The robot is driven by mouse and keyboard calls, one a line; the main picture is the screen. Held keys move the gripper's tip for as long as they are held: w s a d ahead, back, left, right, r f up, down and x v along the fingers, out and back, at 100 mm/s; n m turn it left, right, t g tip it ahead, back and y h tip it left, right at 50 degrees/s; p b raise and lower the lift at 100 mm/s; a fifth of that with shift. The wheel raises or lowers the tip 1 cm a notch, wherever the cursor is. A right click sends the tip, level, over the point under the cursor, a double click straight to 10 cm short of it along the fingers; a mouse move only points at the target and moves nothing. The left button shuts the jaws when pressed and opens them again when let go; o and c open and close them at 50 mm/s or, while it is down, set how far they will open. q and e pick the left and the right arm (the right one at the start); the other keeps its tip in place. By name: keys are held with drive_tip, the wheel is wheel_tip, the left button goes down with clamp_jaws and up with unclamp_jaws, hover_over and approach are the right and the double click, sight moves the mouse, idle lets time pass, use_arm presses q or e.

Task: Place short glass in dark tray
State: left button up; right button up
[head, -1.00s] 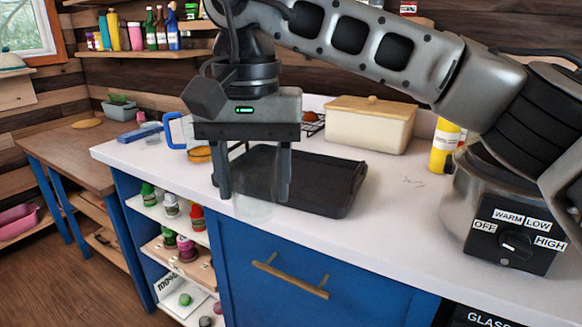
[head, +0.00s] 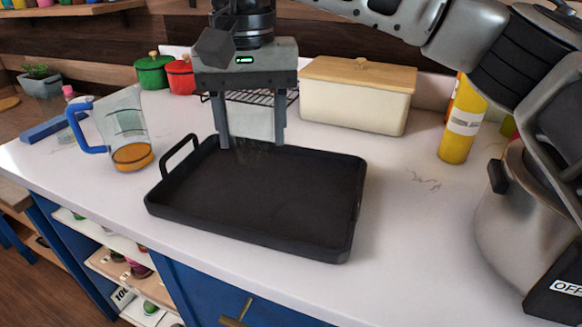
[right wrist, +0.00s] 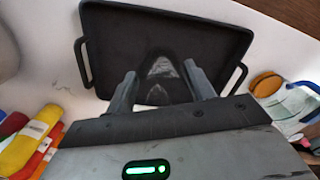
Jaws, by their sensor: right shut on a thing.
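The short glass (head: 250,124) is clear and hard to make out between the fingers of my right gripper (head: 251,138). In the right wrist view the glass (right wrist: 161,72) shows faintly between the fingertips (right wrist: 162,85). The gripper is shut on it and points down. The dark tray (head: 255,195) is a black rectangle with raised rims and end handles, lying on the white counter. The gripper and glass are over the back part of the tray. The glass's base is faint, so I cannot tell whether it touches the tray. My left gripper is not in view.
A measuring jug (head: 126,128) with a blue handle and amber liquid stands left of the tray. A cream bread box (head: 355,95) and a wire rack are behind. A yellow bottle (head: 462,120) and a steel cooker (head: 520,215) stand right. The tray's front is empty.

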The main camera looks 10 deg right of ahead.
drive_tip(key=w+d+f, duration=0.1)
drive_tip(key=d+f, duration=0.1)
drive_tip(key=w+d+f, duration=0.1)
drive_tip(key=d+f, duration=0.3)
drive_tip(key=shift+w+d+f, duration=0.2)
drive_tip(key=shift+w+f, duration=0.15)
drive_tip(key=shift+w, duration=0.05)
drive_tip(key=shift+w+d+f, duration=0.1)
drive_tip(key=shift+f, duration=1.6)
drive_tip(key=shift+f, duration=0.15)
drive_tip(key=o, duration=1)
wheel_tip(320, 180, up, 12)
drive_tip(key=shift+r, duration=0.2)
